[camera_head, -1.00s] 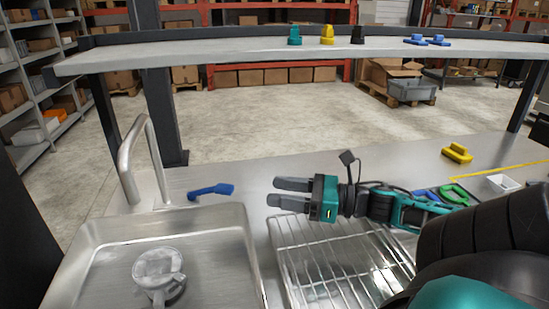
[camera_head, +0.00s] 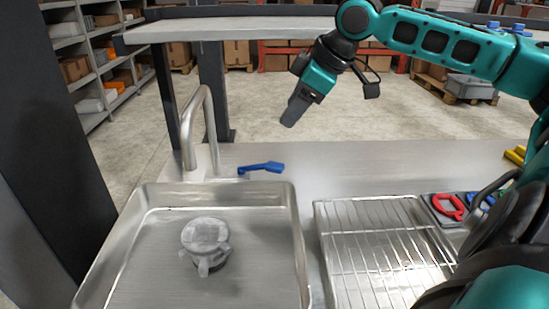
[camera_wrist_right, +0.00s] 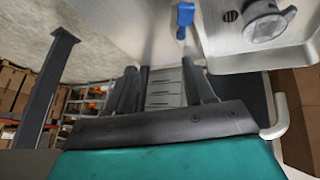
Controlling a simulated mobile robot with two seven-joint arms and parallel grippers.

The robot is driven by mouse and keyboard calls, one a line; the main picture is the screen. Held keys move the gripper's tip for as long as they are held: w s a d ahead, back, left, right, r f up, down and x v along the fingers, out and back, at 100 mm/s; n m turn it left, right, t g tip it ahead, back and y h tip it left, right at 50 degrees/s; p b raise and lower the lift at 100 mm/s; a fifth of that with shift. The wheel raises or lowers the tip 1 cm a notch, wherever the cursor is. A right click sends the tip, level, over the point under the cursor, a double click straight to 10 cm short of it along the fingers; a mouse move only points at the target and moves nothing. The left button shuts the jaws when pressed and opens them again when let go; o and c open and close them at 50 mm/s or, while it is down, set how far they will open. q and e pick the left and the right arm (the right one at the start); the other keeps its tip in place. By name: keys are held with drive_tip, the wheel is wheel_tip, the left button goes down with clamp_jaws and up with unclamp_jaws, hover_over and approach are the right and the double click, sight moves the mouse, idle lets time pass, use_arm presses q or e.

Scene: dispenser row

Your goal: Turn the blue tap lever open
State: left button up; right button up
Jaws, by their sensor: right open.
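The blue tap lever (camera_head: 262,168) lies beside the base of the steel tap (camera_head: 205,125), behind the sink, with its free end pointing right. It also shows near the top of the right wrist view (camera_wrist_right: 185,14). My right gripper (camera_head: 289,122) is raised above the counter, up and to the right of the lever, fingers pointing down, apart from it. In the right wrist view its two fingers (camera_wrist_right: 163,88) stand apart with nothing between them. My left gripper is not in view.
A raised shelf (camera_head: 240,30) runs across behind. The counter right of the lever is clear.

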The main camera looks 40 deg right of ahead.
sight(276, 165)
drive_tip(key=s+a+r+m+g, duration=0.1)
drive_tip(key=s+m+g, duration=0.1)
drive_tip(key=s, duration=0.2)
drive_tip(key=x, duration=0.4)
drive_tip(key=b+x, duration=0.1)
drive_tip(key=x, duration=0.3)
drive_tip(key=b+x, duration=0.1)
drive_tip(key=x, duration=0.3)
drive_tip(key=shift+w+a+f, duration=0.15)
drive_tip(key=shift+a+f, duration=0.1)
drive_tip(key=shift+a, duration=0.1)
drive_tip(key=shift+c, duration=0.3)
clamp_jaws()
